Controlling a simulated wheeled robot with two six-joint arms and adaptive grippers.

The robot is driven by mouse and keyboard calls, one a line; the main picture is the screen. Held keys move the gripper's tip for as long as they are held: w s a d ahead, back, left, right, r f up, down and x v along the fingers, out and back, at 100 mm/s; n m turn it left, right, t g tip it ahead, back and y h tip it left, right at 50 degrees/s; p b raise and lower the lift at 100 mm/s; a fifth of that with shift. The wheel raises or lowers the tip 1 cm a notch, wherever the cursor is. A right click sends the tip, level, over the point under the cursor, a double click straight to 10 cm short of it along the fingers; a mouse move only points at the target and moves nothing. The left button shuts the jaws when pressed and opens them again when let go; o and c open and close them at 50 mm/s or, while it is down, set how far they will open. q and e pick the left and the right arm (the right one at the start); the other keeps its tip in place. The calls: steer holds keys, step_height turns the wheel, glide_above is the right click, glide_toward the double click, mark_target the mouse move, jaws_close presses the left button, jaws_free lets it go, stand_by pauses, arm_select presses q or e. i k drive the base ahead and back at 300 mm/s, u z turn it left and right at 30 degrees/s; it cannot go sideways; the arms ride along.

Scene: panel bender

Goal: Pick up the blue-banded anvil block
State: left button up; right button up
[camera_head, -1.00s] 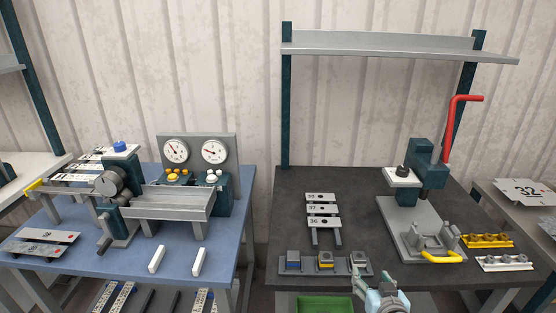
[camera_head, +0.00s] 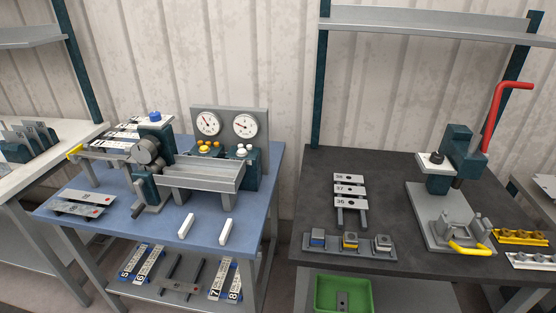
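The blue-banded anvil block (camera_head: 317,239) is a small grey block with a blue band. It sits at the left end of a dark grey holder (camera_head: 335,254) along the front edge of the dark table. A yellow-banded block (camera_head: 350,241) sits in the middle of that holder, and a block with a pale band (camera_head: 383,243) sits at its right end. Neither of my grippers shows in this view.
The dark table (camera_head: 390,196) also bears numbered plates (camera_head: 350,203) behind the blocks and a red-handled press (camera_head: 459,156) at right. A green bin (camera_head: 320,303) is below its front edge. A blue table (camera_head: 98,228) with a bending machine (camera_head: 195,172) stands left, across a gap.

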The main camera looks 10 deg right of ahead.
mark_target(317, 239)
steer(key=z, duration=0.5)
steer(key=k, duration=1.2)
steer(key=z, duration=1.15)
steer(key=i, duration=1.35)
steer(key=u, duration=0.35)
